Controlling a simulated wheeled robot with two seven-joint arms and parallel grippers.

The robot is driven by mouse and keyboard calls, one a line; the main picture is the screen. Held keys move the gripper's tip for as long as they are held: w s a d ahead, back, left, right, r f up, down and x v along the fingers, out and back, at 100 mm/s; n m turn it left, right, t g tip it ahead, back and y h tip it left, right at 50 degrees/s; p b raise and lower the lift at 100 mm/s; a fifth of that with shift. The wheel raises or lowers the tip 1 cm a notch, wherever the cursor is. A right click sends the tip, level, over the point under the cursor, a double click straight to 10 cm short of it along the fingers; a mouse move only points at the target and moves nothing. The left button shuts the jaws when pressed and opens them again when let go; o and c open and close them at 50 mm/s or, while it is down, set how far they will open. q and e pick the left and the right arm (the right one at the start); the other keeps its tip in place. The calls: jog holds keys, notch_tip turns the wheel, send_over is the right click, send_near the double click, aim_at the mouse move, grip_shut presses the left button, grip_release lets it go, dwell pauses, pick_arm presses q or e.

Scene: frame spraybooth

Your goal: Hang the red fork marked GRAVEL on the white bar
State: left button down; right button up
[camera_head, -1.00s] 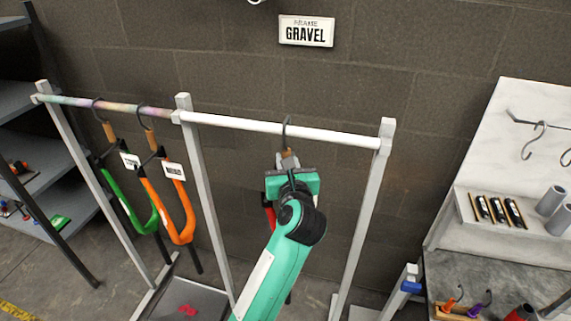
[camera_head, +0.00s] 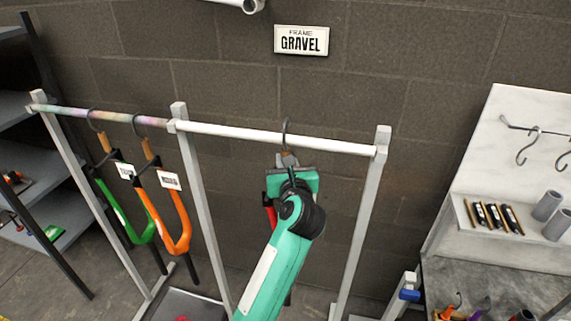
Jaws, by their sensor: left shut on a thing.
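The white bar (camera_head: 240,132) runs between two grey posts under the GRAVEL sign (camera_head: 301,40). My left arm reaches up to the bar's middle. My left gripper (camera_head: 288,163) is shut just below the bar, at the base of a dark hook (camera_head: 285,128). The hook's curve is at the bar and appears to go over it. The red fork (camera_head: 270,213) is mostly hidden behind my gripper and arm, with only a red sliver at the left. Its tag is not visible. My right gripper is not in view.
A green fork (camera_head: 128,215) and an orange fork (camera_head: 176,225) hang from the multicoloured bar (camera_head: 70,110) at the left. A shelf stands far left. At the right are a pale board with empty hooks (camera_head: 527,146) and a bench. The white bar is otherwise clear.

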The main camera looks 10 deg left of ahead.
pick_arm(q)
jog(key=shift+f+b, duration=0.8)
jog(key=shift+f, duration=0.2)
dwell(0.8)
jog(key=shift+d+f+b, duration=0.15)
jog(key=shift+f+b, duration=0.25)
jog(key=shift+f, duration=0.3)
dwell(1.9)
